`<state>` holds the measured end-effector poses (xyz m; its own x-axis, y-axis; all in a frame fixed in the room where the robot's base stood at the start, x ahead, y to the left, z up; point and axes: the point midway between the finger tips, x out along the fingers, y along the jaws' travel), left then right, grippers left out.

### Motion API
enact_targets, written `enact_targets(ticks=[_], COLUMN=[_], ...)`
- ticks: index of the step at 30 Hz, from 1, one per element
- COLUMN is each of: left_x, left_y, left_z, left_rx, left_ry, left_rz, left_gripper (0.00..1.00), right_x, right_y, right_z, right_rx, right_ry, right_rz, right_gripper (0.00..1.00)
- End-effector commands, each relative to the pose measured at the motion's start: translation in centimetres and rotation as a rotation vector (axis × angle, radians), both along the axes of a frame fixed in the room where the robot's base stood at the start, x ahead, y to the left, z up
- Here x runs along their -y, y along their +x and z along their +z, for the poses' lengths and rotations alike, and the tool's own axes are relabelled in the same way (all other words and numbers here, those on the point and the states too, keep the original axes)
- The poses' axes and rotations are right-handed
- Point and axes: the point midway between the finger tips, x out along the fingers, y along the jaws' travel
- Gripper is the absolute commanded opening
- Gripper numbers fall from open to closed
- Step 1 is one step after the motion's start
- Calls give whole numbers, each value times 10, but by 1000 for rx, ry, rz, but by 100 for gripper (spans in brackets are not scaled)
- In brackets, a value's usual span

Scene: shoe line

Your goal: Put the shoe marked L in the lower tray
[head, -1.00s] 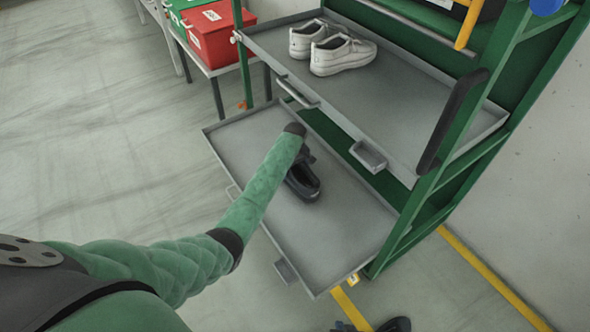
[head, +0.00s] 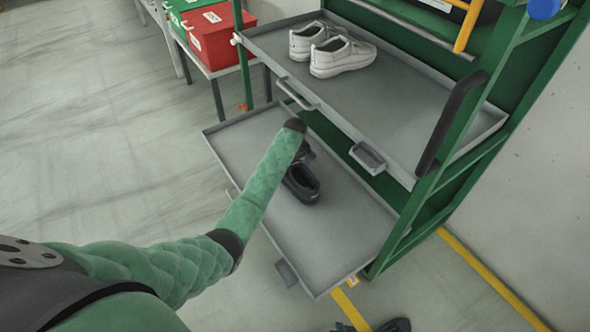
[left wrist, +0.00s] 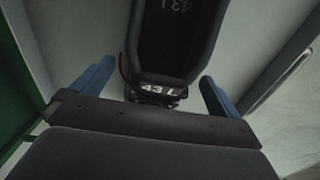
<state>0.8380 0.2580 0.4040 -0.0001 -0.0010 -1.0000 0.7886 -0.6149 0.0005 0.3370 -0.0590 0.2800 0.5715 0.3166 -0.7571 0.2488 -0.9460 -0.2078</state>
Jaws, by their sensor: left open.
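A dark shoe (head: 301,184) lies in the lower tray (head: 345,245), its upper part covered by my left arm. In the left wrist view, a shoe with the white mark 43 L (left wrist: 172,45) is ahead of my left gripper (left wrist: 155,90). Its two blue fingers are wide apart, with visible gaps to the shoe on both sides. In the head view, the left gripper (head: 302,150) is mostly hidden by the sleeve, at the shoe's far end. Dark shapes at the bottom edge may be my right gripper (head: 372,326); they are cut off and its jaws are unclear.
A pair of white shoes (head: 331,50) stands in the upper tray (head: 400,105), which overhangs the lower tray's far side. The green rack frame (head: 440,155) stands at right. A red box (head: 213,35) sits on a table. The lower tray's near part is bare.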

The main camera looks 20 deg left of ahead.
Motion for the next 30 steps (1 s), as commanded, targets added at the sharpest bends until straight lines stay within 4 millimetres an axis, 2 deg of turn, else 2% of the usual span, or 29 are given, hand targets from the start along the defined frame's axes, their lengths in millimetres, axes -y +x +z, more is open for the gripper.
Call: enact_targets(ticks=[3, 10, 30], left_x=[0, 0, 0], left_y=[0, 0, 0], left_z=[20, 42, 46], left_rx=[2, 0, -1], left_ry=[0, 0, 1], left_rz=[0, -1, 0], left_gripper=[100, 100, 100], right_x=[0, 0, 1], right_y=[0, 1, 1], right_z=[4, 7, 6], right_rx=[0, 1, -1], right_ry=[0, 0, -3], right_rz=[0, 1, 2], right_gripper=[0, 0, 0])
